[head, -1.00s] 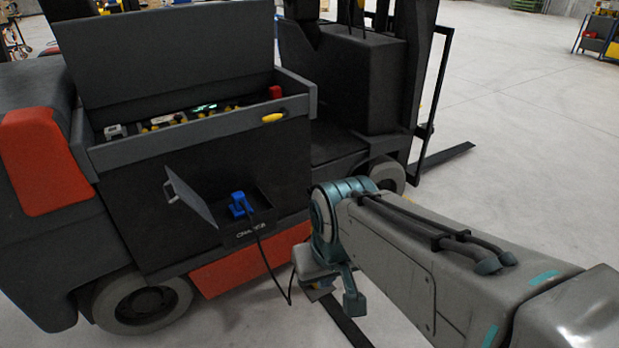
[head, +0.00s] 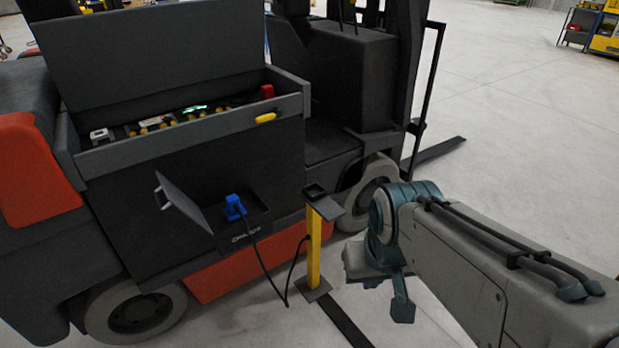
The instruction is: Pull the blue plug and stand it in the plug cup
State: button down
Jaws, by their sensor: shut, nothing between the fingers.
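The blue plug (head: 234,207) sits in the recess behind the open flap (head: 184,205) on the truck's side. A black cable runs from it down to the floor. The plug cup (head: 315,191) appears to be the small dark square holder on a plate atop a yellow post (head: 313,250), right of the plug; it looks empty. My gripper (head: 403,300) hangs at the end of my arm at the right, partly hidden by my own arm links. It is shut and empty, apart from plug and post; its fingers are hard to make out.
The truck's battery box (head: 180,130) has its lid raised, with a yellow handle (head: 265,118) on its edge. The flap sticks out left of the plug. The cable loops near the post's foot. Open floor (head: 520,130) lies to the right.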

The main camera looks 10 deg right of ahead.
aim_at(232, 201)
jog(key=k, duration=0.6)
jog(key=u, duration=0.8)
jog(key=i, duration=2)
jog(key=z, duration=0.8)
jog(key=i, duration=0.25)
jog(key=z, duration=0.2)
